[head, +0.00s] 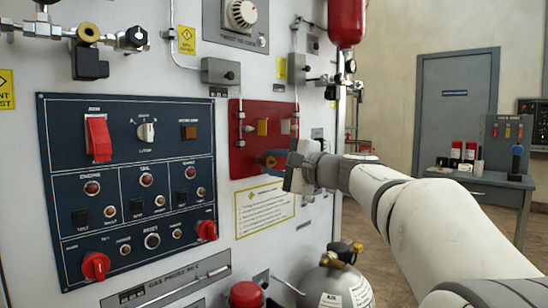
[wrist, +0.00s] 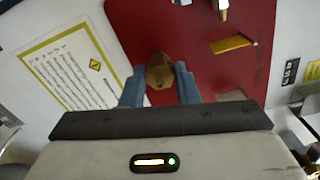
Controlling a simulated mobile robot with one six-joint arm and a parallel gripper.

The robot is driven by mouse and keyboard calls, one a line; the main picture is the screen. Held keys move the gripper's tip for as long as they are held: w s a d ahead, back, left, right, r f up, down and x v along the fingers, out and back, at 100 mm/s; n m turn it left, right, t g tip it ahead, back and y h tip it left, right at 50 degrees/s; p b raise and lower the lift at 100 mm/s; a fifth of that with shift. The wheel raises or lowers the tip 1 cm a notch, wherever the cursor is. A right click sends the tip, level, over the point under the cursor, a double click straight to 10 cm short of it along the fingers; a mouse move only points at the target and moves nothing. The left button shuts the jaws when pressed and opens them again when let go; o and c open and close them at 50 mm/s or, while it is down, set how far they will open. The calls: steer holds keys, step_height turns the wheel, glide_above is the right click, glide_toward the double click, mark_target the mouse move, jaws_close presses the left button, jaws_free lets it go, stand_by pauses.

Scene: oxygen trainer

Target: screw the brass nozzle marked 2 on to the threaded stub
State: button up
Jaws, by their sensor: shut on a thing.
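In the wrist view my gripper (wrist: 160,80) has its two blue fingers closed on a brass nozzle (wrist: 159,65), one finger on each side. The nozzle is in front of the red panel (wrist: 130,20). No mark 2 can be read on it. The threaded stub cannot be made out; whether the nozzle touches it or stands off the panel cannot be told. In the head view my gripper (head: 270,160) is at the lower right part of the red panel (head: 240,165), and the nozzle is too small to tell there.
A paper notice with a yellow border (head: 265,207) is below the red panel. A blue switch panel (head: 130,240) is to its left. A grey cylinder (head: 335,285) stands below my arm. A yellow plate (wrist: 232,43) is on the red panel, right of the nozzle.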

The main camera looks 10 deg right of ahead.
steer(key=shift+m, duration=0.8)
steer(key=m+p, duration=0.2)
steer(key=shift+r+p, duration=0.25)
steer(key=shift+p, duration=0.15)
steer(key=shift+f+m+p, duration=0.25)
steer(key=shift+m+p, duration=0.05)
steer(key=shift+m, duration=0.4)
steer(key=shift+r+m+p, duration=0.25)
steer(key=shift+m+p, duration=0.65)
steer(key=shift+p, duration=0.25)
steer(key=shift+f+m+p, duration=0.3)
steer(key=shift+m+p, duration=0.2)
steer(key=shift+m, duration=0.3)
